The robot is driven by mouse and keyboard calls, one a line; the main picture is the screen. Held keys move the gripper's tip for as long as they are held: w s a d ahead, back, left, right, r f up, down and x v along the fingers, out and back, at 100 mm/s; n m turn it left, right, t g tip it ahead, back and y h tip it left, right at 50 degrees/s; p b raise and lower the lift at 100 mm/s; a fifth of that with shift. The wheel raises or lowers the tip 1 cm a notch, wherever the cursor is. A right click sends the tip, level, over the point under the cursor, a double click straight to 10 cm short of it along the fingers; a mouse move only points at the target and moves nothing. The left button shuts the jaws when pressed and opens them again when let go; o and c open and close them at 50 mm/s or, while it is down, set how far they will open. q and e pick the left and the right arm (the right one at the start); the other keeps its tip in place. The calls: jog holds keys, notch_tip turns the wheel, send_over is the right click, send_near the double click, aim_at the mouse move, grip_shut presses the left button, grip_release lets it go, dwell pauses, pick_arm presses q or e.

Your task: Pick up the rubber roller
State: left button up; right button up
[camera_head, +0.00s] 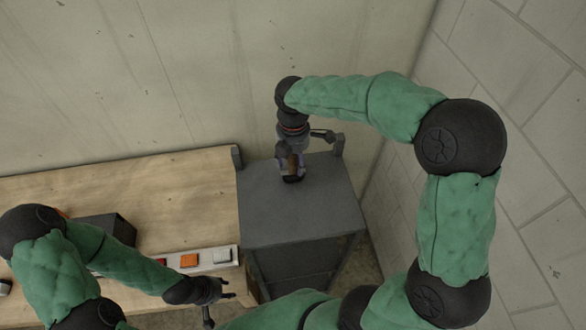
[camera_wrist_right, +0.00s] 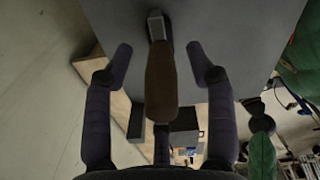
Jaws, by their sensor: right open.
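The rubber roller (camera_head: 293,168) is on the grey cabinet top (camera_head: 310,205), under my right gripper (camera_head: 300,152). In the right wrist view the roller (camera_wrist_right: 161,82) shows a brown handle and a metal and dark end. It lies between the spread fingers of the right gripper (camera_wrist_right: 161,62), with visible gaps on both sides. The right gripper is open and is not closed on it. My left gripper (camera_head: 222,293) is at the front edge of the wooden bench (camera_head: 185,195), with its fingers apart and nothing seen in them.
A light strip with orange, red and white blocks (camera_head: 195,260) lies on the bench's front right. A dark box (camera_head: 108,226) stands near my left arm. Walls close in behind and to the right of the cabinet. Small raised posts stand at the cabinet's back corners.

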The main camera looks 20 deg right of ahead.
jog(key=shift+s, duration=0.1)
jog(key=c, duration=0.3)
grip_shut()
jog(key=shift+r, duration=0.5)
pick_arm(q)
jog(key=shift+f, duration=0.15)
pick_arm(e)
notch_tip(320, 180, up, 2)
jog(key=shift+r, duration=0.1)
pick_arm(q)
jog(key=shift+f+b, duration=0.5)
jog(key=shift+b, duration=0.1)
jog(key=shift+f+b, duration=0.75)
jog(key=shift+b, duration=0.05)
pick_arm(e)
jog(key=s+a+r, duration=0.9)
jog(key=s+r, duration=0.1)
jog(key=shift+s+a, duration=0.15)
jog(key=shift+a, duration=0.05)
